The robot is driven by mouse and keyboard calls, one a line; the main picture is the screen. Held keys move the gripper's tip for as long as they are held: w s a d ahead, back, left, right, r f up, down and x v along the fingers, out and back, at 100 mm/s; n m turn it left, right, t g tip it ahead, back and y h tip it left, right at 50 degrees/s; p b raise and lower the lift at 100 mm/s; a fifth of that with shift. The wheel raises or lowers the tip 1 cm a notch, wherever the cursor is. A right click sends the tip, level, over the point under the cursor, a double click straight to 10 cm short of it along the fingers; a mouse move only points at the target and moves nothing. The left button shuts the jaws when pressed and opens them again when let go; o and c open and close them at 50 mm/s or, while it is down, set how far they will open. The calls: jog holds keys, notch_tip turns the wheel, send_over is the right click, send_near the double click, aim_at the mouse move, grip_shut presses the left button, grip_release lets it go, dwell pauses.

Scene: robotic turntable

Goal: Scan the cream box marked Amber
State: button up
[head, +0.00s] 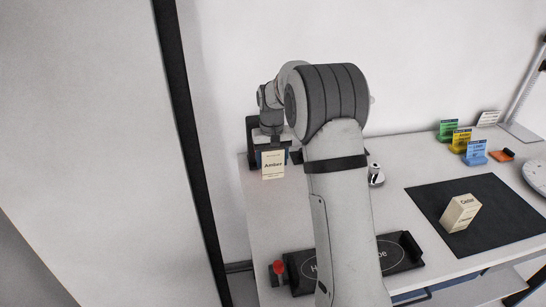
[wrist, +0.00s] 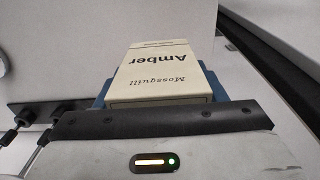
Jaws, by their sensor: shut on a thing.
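The cream box marked Amber (head: 273,166) hangs upright below my gripper (head: 272,145) at the left end of the table, its label facing the head camera. In the wrist view the box (wrist: 160,75) shows its label upside down, and a dark jaw (wrist: 150,121) crosses in front of its near end. My gripper is shut on this box. Blue surfaces show at both sides of the box in the wrist view. A dark upright device (head: 252,130) stands just behind my gripper, partly hidden by it. I cannot tell whether the box touches it.
A second cream box (head: 460,212) stands on a dark mat (head: 505,222) at right. Green, yellow and blue cards (head: 461,140) stand behind it. A black tray (head: 400,252) and a red knob (head: 278,267) are at the front. My arm hides the table's middle.

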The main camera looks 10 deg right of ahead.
jog(key=f, duration=0.1)
jog(key=w+f+b, duration=0.1)
jog(key=f, duration=0.1)
jog(key=shift+w+f, duration=0.15)
jog(key=shift+f, duration=0.1)
jog(key=shift+w+f, duration=0.8)
jog(key=shift+w, duration=0.15)
dwell(0.4)
jog(key=s+r+p, duration=0.1)
jog(key=r, duration=0.2)
jog(key=s+r+p, duration=0.1)
jog(key=r, duration=0.2)
jog(key=s+r+p, duration=0.1)
jog(key=r+p, duration=0.1)
jog(key=r, duration=0.1)
jog(key=shift+s, duration=0.2)
jog(key=shift+s+r, duration=0.3)
jog(key=shift+r, duration=0.25)
